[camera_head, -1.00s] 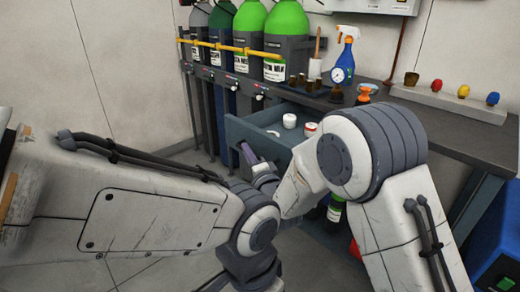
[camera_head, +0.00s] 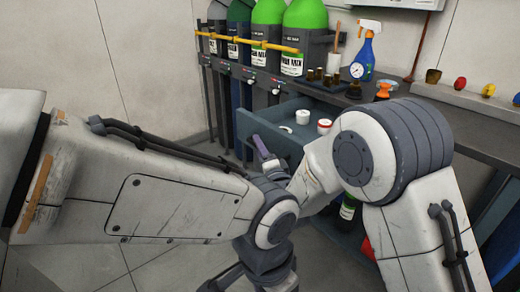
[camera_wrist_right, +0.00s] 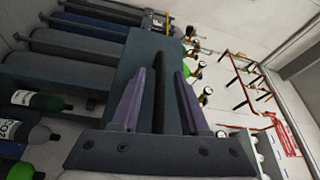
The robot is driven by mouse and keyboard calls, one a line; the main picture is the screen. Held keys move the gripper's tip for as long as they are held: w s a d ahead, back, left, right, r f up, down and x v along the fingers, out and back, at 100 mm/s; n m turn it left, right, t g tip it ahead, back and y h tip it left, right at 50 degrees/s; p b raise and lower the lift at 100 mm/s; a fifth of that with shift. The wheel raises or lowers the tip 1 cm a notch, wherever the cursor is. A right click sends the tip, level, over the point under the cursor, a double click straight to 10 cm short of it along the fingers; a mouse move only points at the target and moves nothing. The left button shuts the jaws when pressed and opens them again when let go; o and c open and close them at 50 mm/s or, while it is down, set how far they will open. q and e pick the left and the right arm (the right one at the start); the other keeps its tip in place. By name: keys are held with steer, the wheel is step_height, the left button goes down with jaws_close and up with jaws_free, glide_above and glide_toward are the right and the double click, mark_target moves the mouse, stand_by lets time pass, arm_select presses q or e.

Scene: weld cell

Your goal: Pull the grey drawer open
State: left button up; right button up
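The grey drawer (camera_head: 273,132), blue-grey, stands pulled out from under the workbench, with white round items (camera_head: 303,117) inside. It also shows in the right wrist view (camera_wrist_right: 140,58), with a long dark bar, apparently its handle (camera_wrist_right: 160,90), in front. My right gripper (camera_head: 262,147) is at the drawer's front, partly hidden by my arms. In the right wrist view its two purple fingers (camera_wrist_right: 160,95) stand apart on either side of the bar, with gaps visible on both sides. Contact with the bar cannot be made out. My left gripper does not show.
Green-topped gas cylinders (camera_head: 302,35) stand behind a yellow rail at the back. The workbench (camera_head: 455,122) holds a blue spray bottle (camera_head: 366,52), a gauge and coloured knobs. A blue box (camera_head: 500,258) is at the lower right. Open floor shows at the lower left.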

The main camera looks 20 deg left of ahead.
steer(key=shift+s, duration=0.1)
steer(key=v, duration=1)
steer(key=shift+d+p, duration=0.15)
steer(key=shift+p, duration=0.15)
steer(key=shift+s, duration=0.15)
